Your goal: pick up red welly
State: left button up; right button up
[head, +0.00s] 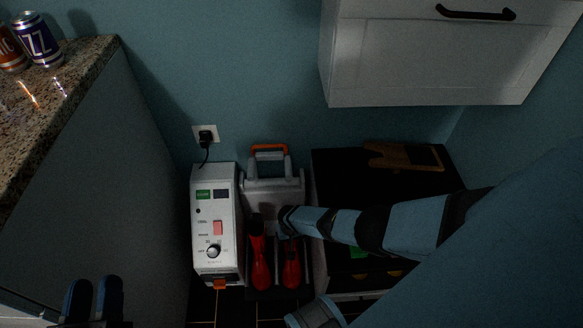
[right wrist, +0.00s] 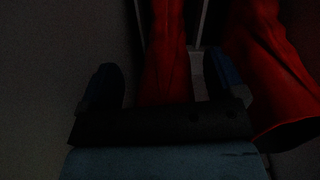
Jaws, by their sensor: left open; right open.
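Two red wellies stand side by side low on the floor in the head view, a left one (head: 260,265) and a right one (head: 291,268). My right gripper (head: 285,221) is above the top of the right one and hides part of it. In the right wrist view, one red welly (right wrist: 165,50) shows between the open fingers of my right gripper (right wrist: 163,85); contact cannot be told. The other red welly (right wrist: 262,60) is to the right, outside the fingers. My left gripper (head: 95,296) is open and empty at the lower left, far from the wellies.
A white control box (head: 213,230) stands left of the wellies. A grey case with an orange handle (head: 268,150) is behind them. A black-topped unit (head: 345,165) stands to the right. A granite counter (head: 60,95) with cans is at left, and a white cabinet (head: 420,60) hangs above.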

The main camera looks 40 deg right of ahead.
jog(key=c, duration=1.6)
jog(key=shift+d+r, duration=0.1)
